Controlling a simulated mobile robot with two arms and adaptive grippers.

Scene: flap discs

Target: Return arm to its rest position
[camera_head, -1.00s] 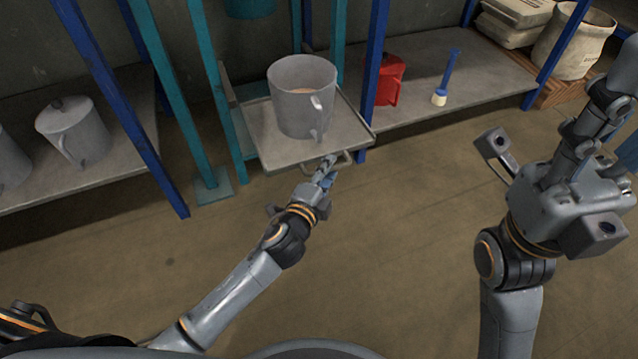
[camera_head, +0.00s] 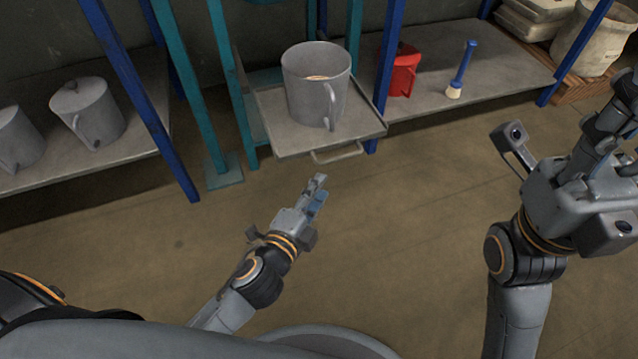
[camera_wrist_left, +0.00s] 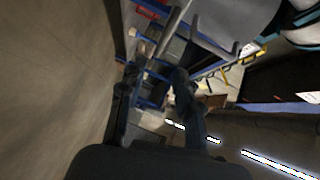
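My left gripper (camera_head: 317,186) is over the floor, below and in front of the handle (camera_head: 338,155) of a sliding tray, apart from it. In the left wrist view its two dark fingers (camera_wrist_left: 155,80) are spread with a gap between them and nothing held. The tray (camera_head: 285,138) is grey and juts out from the teal rack. A large grey mug (camera_head: 308,90) stands upright on it, with something light brown inside. My right gripper (camera_head: 617,112) is raised at the right edge; its fingers are partly cut off, so its opening is unclear.
A shelf at the left holds grey lidded jugs (camera_head: 88,112). The right shelf (camera_head: 425,100) holds a red container (camera_head: 404,72) and a blue-handled brush (camera_head: 463,68). Sacks (camera_head: 583,40) sit at the far right. Blue posts (camera_head: 150,105) and teal posts frame the shelves. The floor (camera_head: 420,210) between my arms is clear.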

